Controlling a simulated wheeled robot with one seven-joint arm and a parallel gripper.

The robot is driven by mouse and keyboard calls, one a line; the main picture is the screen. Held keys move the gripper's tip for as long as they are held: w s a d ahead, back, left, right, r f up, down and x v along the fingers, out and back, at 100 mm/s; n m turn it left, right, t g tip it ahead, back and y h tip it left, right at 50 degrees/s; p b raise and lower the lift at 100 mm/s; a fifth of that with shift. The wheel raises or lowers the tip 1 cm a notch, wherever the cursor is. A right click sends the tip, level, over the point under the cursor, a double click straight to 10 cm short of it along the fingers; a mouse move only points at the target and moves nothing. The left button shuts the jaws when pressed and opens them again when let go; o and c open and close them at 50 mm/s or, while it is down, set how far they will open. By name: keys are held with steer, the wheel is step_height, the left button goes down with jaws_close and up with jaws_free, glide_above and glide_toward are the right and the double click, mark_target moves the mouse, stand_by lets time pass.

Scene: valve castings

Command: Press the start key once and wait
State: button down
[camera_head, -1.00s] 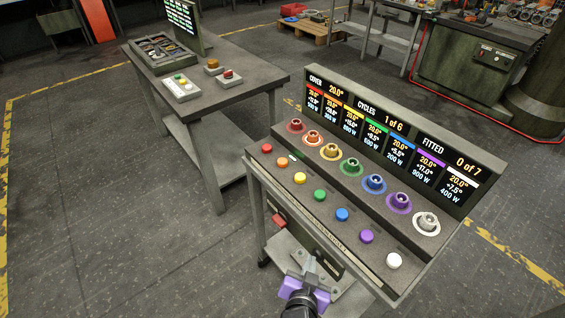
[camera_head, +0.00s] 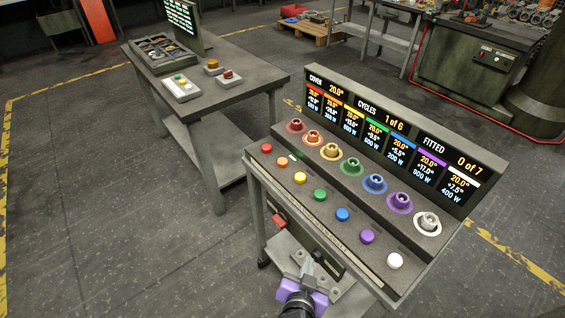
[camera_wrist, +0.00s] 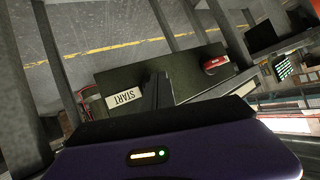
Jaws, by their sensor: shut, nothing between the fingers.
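My gripper (camera_head: 308,266) is at the front of the cart with coloured knobs, low, before its dark front panel (camera_wrist: 190,62). In the wrist view its dark fingers (camera_wrist: 158,82) are shut and empty, pointing at the panel. A pale label reading START (camera_wrist: 124,98), upside down, is beside the fingers. The start key itself is not clearly visible; the fingers may hide it. I cannot tell whether they touch the panel. A red key (camera_head: 278,221) is on the panel's left in the head view and also shows in the wrist view (camera_wrist: 215,64).
The display (camera_head: 395,135) above the knobs reads cover 20.0°, cycles 1 of 6, fitted 0 of 7. Coloured round knobs (camera_head: 320,195) line the cart top before coloured sockets (camera_head: 351,167). Another table (camera_head: 245,85) stands back left. The floor at left is clear.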

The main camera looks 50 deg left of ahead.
steer(key=shift+s+a+b, duration=0.2)
steer(key=shift+s+b, duration=0.6)
steer(key=shift+s, duration=2.05)
stand_by(2.0)
